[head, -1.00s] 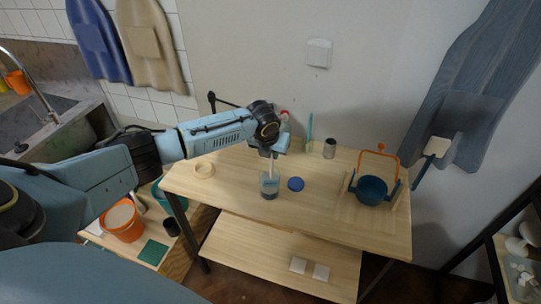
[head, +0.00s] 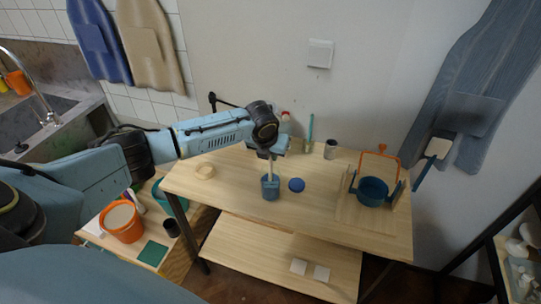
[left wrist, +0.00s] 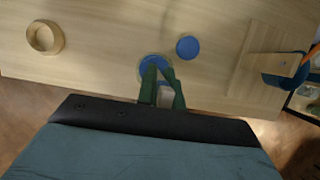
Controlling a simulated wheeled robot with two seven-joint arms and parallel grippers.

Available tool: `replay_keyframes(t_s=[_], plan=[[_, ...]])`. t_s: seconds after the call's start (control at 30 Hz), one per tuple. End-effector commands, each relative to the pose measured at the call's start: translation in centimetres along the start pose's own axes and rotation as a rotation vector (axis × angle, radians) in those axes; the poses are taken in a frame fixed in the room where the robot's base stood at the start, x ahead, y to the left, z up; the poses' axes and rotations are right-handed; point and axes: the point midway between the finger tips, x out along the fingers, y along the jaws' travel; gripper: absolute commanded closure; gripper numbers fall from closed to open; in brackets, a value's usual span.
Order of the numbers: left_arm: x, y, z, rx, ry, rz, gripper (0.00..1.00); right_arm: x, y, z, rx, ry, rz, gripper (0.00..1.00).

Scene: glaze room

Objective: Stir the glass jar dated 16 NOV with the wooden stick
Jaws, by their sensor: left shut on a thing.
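The glass jar (head: 270,191) stands upright on the wooden table, filled with blue liquid; I cannot read a date on it. My left gripper (head: 270,155) is above the jar, shut on the pale wooden stick (head: 270,168). The stick points down, with its lower end inside the jar and hidden by the liquid. In the left wrist view the green fingers (left wrist: 162,88) close around the pale stick top (left wrist: 166,97), and the jar's blue opening (left wrist: 153,66) shows beyond them. My right gripper is not in view.
A blue round lid (head: 296,185) lies just right of the jar. A grey can (head: 330,149) stands at the back. The table's front is clear.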

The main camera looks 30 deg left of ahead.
Motion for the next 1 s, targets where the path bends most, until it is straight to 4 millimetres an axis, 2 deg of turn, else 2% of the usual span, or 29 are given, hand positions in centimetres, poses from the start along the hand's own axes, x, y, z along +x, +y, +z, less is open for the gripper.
replay_keyframes(t_s=[1.0], plan=[[-7.6, 0.1, 3.4, -0.001, -0.002, 0.001, 1.00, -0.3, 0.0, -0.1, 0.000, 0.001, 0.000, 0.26]])
